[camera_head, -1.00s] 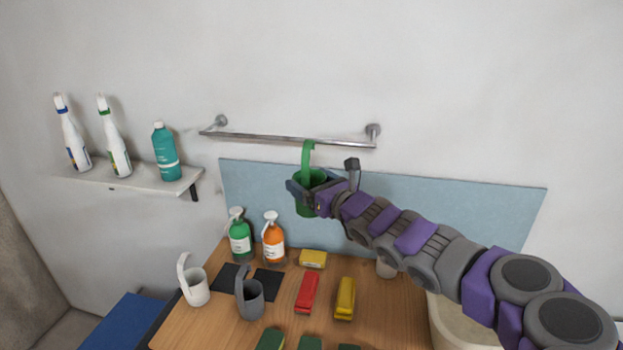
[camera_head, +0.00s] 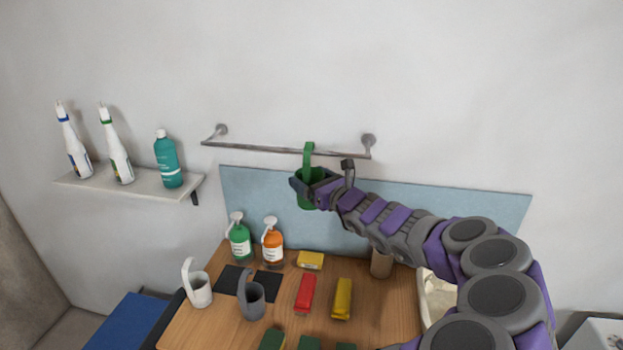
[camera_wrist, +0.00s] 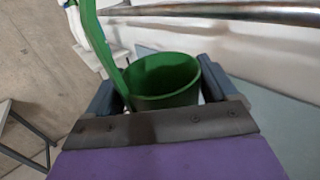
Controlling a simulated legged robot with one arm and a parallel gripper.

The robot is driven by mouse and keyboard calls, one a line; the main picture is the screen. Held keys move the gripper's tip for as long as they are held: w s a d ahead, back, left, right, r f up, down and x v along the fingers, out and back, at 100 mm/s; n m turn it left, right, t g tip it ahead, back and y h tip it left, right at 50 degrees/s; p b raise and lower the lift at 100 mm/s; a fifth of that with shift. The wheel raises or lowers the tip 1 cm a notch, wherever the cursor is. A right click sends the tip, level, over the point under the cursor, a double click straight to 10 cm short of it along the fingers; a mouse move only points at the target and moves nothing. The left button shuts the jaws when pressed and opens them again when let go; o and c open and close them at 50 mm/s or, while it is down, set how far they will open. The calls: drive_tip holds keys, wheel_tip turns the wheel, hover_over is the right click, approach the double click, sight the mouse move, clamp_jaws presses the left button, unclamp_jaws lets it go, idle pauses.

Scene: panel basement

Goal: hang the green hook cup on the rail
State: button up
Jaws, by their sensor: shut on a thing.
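The green hook cup (camera_head: 308,190) is upright in my gripper (camera_head: 312,188), close to the rail (camera_head: 285,149). Its hook rises to the rail's height in the head view; whether it is over the bar or in front of it I cannot tell. In the wrist view the cup (camera_wrist: 163,82) sits between the two fingers (camera_wrist: 160,95), its open rim facing up, with the hook strip at left. The metal rail (camera_wrist: 230,13) crosses the top of that view; the hook's tip is out of frame. My gripper is shut on the cup.
A shelf (camera_head: 130,184) with several bottles is at left. Below, the wooden table (camera_head: 205,325) holds a white hook cup (camera_head: 198,288), a grey hook cup (camera_head: 251,300), green (camera_head: 239,240) and orange (camera_head: 272,245) pump bottles, and red (camera_head: 305,293) and yellow (camera_head: 342,298) items. A blue panel (camera_head: 440,203) backs it.

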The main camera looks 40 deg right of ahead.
sight(314, 177)
drive_tip(key=shift+w+d+p, duration=0.65)
drive_tip(key=shift+w+d, duration=0.05)
drive_tip(key=shift+d, duration=0.15)
drive_tip(key=shift+w+d+f+p, duration=0.1)
drive_tip(key=shift+w+d+p, duration=0.2)
drive_tip(key=shift+d, duration=0.3)
drive_tip(key=shift+w+d+f+p, duration=0.1)
drive_tip(key=shift+w+d+p, duration=0.2)
drive_tip(key=shift+d, duration=0.3)
drive_tip(key=shift+w+f, duration=0.1)
drive_tip(key=shift+f, duration=0.1)
drive_tip(key=shift+a+f+b, duration=0.25)
drive_tip(key=shift+f+b, duration=0.1)
drive_tip(key=shift+f, duration=0.1)
drive_tip(key=shift+a+f+b, duration=0.2)
drive_tip(key=shift+f+b, duration=0.15)
drive_tip(key=shift+f, duration=0.1)
drive_tip(key=shift+d+f, duration=0.2)
drive_tip(key=shift+f, duration=0.05)
drive_tip(key=shift+d, duration=0.15)
drive_tip(key=o, duration=0.8)
drive_tip(key=shift+o, duration=0.2)
drive_tip(key=shift+a, duration=0.2)
